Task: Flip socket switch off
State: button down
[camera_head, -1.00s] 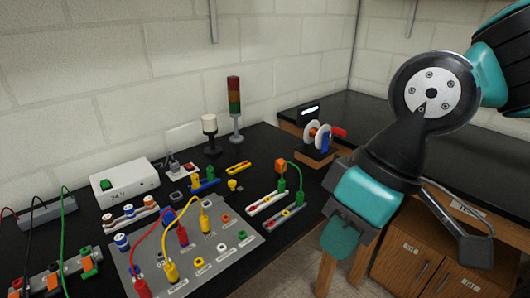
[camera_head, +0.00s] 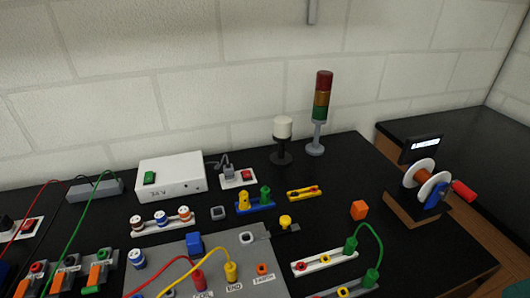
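A white socket plate (camera_head: 232,183) lies on the black bench, just right of the white power box. It has a red rocker switch (camera_head: 247,174) at its right and a grey plug (camera_head: 228,170) with a cable at its left. Which way the rocker is tipped is too small to tell. A second white plate with a red switch (camera_head: 28,226) sits at the far left edge, partly cut off. My gripper is out of view; only a small teal piece of my arm shows in the bottom right corner.
The white power box (camera_head: 170,178) with a green switch stands left of the socket. A white-topped lamp (camera_head: 282,140) and a signal tower (camera_head: 319,115) stand behind it to the right. In front are a blue block with plugs (camera_head: 255,204) and a grey cabled panel (camera_head: 215,265).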

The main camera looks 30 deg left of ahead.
aim_at(246, 174)
jog(key=i, duration=0.5)
jog(key=u, duration=1.5)
jog(key=i, duration=0.5)
jog(key=z, duration=0.05)
